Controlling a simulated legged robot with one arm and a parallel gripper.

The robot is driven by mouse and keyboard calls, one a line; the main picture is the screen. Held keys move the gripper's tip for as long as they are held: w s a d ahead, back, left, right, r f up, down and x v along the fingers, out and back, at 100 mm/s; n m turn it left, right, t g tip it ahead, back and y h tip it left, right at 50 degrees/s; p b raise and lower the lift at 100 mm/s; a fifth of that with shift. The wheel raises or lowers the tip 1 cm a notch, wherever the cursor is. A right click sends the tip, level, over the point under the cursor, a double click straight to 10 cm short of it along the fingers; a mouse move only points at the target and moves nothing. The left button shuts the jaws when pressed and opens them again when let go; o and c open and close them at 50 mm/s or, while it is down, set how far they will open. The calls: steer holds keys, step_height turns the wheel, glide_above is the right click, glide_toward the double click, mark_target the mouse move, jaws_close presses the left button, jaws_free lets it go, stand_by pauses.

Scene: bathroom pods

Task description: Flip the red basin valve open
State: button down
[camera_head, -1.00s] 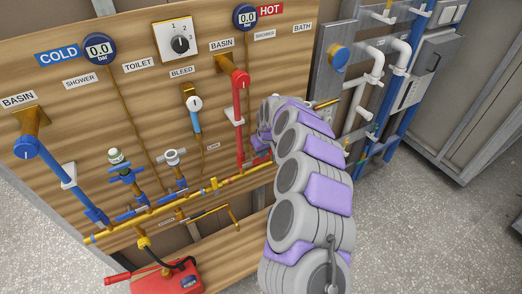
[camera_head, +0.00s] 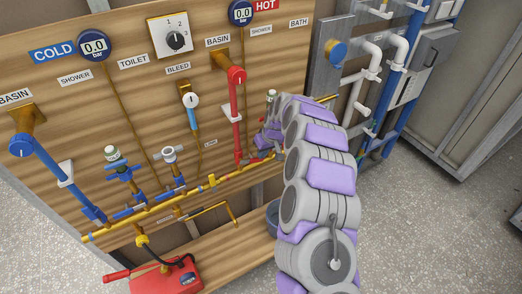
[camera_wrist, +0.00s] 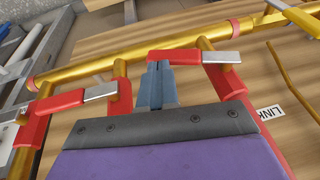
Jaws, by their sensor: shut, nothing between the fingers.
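The red basin pipe (camera_head: 238,120) runs down the board under the hot-side BASIN label to the brass pipe (camera_head: 200,188). In the wrist view, the red basin valve lever (camera_wrist: 180,56) has a red grip and a silver end, beside the red pipe (camera_wrist: 228,82) nearest the LINK label. The lever lies roughly along the brass pipe. My gripper (camera_wrist: 156,72) is shut and empty, with its tips right by the red end of the lever. I cannot tell whether they touch. In the head view my arm hides the gripper tips.
A blue-handled white valve (camera_head: 191,110) and a red pump box (camera_head: 165,280) are to the left. White and blue pipes (camera_head: 368,75) stand at the right.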

steer(key=shift+s+a+f, duration=0.1)
steer(key=shift+a+f, duration=0.05)
steer(key=shift+f, duration=2.15)
steer(key=shift+r, duration=0.75)
step_height(320, 180, up, 16)
steer(key=p, duration=0.3)
glide_above(261, 161)
steer(key=s+d, duration=0.3)
steer(key=d, duration=0.2)
steer(key=shift+w+a+r, duration=0.15)
steer(key=shift+w+r, duration=0.05)
